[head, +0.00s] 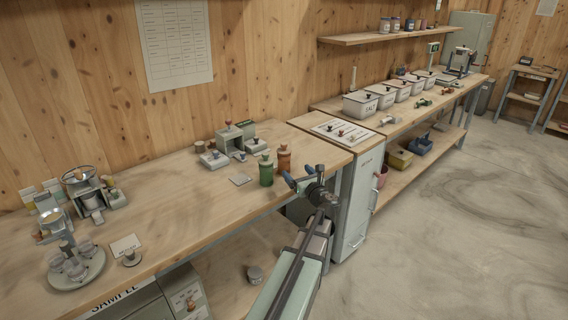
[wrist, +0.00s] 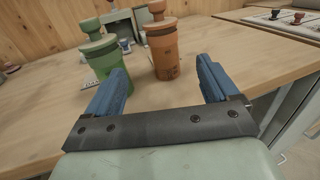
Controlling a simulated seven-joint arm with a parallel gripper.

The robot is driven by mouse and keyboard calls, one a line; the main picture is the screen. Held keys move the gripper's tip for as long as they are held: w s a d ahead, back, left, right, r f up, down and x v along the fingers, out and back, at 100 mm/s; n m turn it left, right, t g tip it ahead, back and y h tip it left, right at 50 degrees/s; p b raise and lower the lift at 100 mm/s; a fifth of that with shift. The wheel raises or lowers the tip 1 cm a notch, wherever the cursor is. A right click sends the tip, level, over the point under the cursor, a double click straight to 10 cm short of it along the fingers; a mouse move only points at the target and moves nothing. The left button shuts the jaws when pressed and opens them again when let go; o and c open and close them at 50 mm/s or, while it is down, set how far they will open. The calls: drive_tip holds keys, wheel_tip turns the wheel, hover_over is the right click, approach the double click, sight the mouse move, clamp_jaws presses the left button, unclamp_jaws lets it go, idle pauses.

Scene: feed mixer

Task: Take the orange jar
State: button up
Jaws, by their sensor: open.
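The orange jar (head: 284,157) stands upright on the wooden bench near its right end, with a knobbed lid. In the wrist view the orange jar (wrist: 164,52) is ahead of my gripper, between the directions of the two fingers. A green jar (head: 266,170) of similar shape stands just left of it; in the wrist view the green jar (wrist: 107,60) is beyond the left finger. My gripper (head: 304,180) is at the bench's front edge, in front of the jars. In the wrist view my gripper (wrist: 163,86) has its blue fingers apart, with nothing between them.
A grey device (head: 232,138) with small blocks stands behind the jars. A flat tag (head: 240,179) lies left of the green jar. A white cabinet (head: 356,200) with a panel on top stands to the right. Bare bench top (head: 180,210) lies to the left.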

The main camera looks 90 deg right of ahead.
sight(286, 160)
drive_tip(key=x, duration=0.8)
drive_tip(key=shift+s+f+x, duration=0.1)
drive_tip(key=shift+f+x, duration=0.05)
drive_tip(key=shift+x, duration=0.75)
drive_tip(key=shift+s+f+x, duration=0.1)
drive_tip(key=shift+f+x, duration=0.05)
drive_tip(key=shift+x, duration=0.7)
drive_tip(key=shift+s+f+x, duration=0.1)
drive_tip(key=shift+f+x, duration=0.05)
drive_tip(key=shift+x, duration=0.75)
drive_tip(key=shift+d, duration=0.1)
drive_tip(key=shift+c, duration=0.2)
drive_tip(key=c, duration=0.9)
